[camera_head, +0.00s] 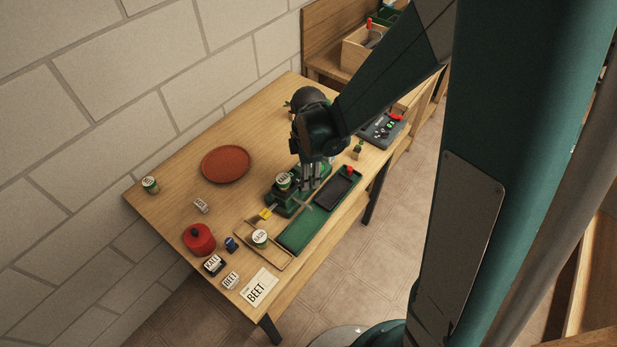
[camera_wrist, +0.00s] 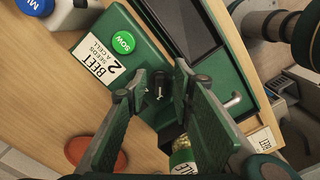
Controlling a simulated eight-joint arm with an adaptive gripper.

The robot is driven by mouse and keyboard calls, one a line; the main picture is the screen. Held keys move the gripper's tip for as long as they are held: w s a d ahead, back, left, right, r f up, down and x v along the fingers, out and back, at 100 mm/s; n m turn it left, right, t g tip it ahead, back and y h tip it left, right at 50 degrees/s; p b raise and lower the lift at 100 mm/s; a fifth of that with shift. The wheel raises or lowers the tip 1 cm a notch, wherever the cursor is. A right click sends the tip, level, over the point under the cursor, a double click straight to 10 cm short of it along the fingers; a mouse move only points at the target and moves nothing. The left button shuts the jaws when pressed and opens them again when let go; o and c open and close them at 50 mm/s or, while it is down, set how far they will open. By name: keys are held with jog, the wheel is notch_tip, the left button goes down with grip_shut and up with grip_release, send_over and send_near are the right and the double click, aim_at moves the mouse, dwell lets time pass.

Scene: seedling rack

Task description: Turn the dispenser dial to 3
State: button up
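The dispenser (camera_head: 290,205) is a green machine near the table's middle, with a jar (camera_head: 283,181) on top. In the wrist view the jar (camera_wrist: 184,158) is partly hidden by a finger, its label ending in "LE". A small black dial (camera_wrist: 158,78) with a pale mark sits on the dispenser's green body. My gripper (camera_wrist: 160,86) has one finger on each side of the dial, with gaps showing. I cannot tell whether either finger touches it. The dial's numbers and setting cannot be read. In the head view my gripper (camera_head: 312,172) points down at the dispenser, hiding the dial.
A green SOW button (camera_wrist: 123,42) and a "BEET 2 SEEDS A CELL" card (camera_wrist: 98,66) are near the dial. A green trough (camera_head: 296,240) with a dark tray (camera_head: 333,192) runs alongside.

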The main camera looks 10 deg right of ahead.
jog(key=shift+f, duration=0.1)
grip_shut()
